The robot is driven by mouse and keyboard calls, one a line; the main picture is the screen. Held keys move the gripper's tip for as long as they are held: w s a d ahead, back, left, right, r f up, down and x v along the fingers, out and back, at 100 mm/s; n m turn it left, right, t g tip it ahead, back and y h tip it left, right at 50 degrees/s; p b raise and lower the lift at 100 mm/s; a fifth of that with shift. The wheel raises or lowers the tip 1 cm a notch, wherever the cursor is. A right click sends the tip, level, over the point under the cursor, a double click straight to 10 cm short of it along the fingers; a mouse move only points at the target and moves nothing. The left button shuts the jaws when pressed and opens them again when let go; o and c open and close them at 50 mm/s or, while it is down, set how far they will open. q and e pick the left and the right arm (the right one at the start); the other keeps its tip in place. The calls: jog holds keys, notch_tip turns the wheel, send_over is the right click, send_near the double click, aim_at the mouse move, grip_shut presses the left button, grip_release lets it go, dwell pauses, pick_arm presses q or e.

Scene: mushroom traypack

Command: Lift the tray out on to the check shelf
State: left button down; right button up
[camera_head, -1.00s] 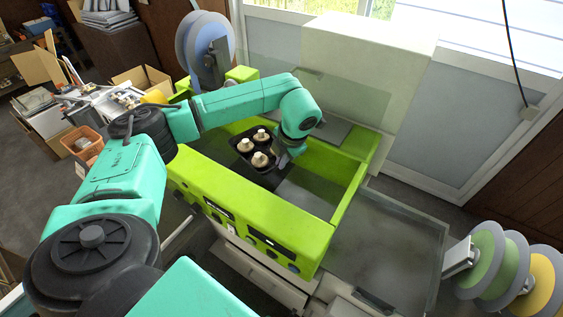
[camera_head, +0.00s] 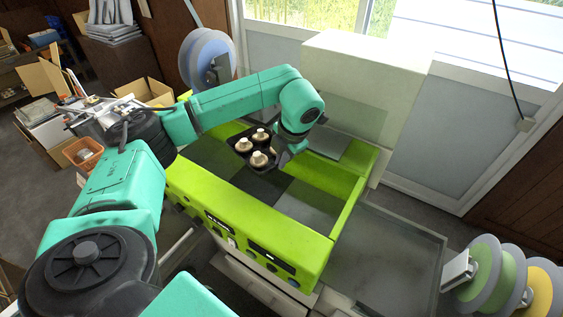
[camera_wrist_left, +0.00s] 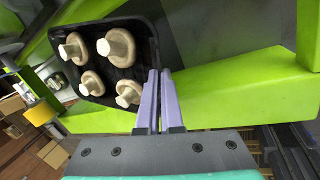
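The black tray (camera_head: 270,147) holds pale mushrooms. Three show in the head view, and several stand in the tray in the left wrist view (camera_wrist_left: 120,73). My left gripper (camera_head: 284,158) is at the tray's right edge. In the left wrist view its two pale purple fingers (camera_wrist_left: 160,100) are close together on the tray's rim, so it is shut on the tray. The tray is held above the floor of the green-walled machine (camera_head: 250,220). My right gripper is not in view. I cannot tell which surface is the check shelf.
A grey rimmed surface (camera_head: 385,265) lies clear to the right of the machine. A tall pale block (camera_head: 362,75) stands behind it. Reels (camera_head: 492,275) stand at the lower right, and another reel (camera_head: 207,60) is behind the machine's left end.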

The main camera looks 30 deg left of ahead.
pick_arm(q)
jog(key=s+d+b, duration=0.2)
jog(key=s, duration=0.8)
jog(key=s+d+b, duration=0.1)
jog(key=s+d, duration=0.2)
jog(key=s, duration=0.7)
jog(key=shift+d+b, duration=0.2)
jog(key=shift+b, duration=0.2)
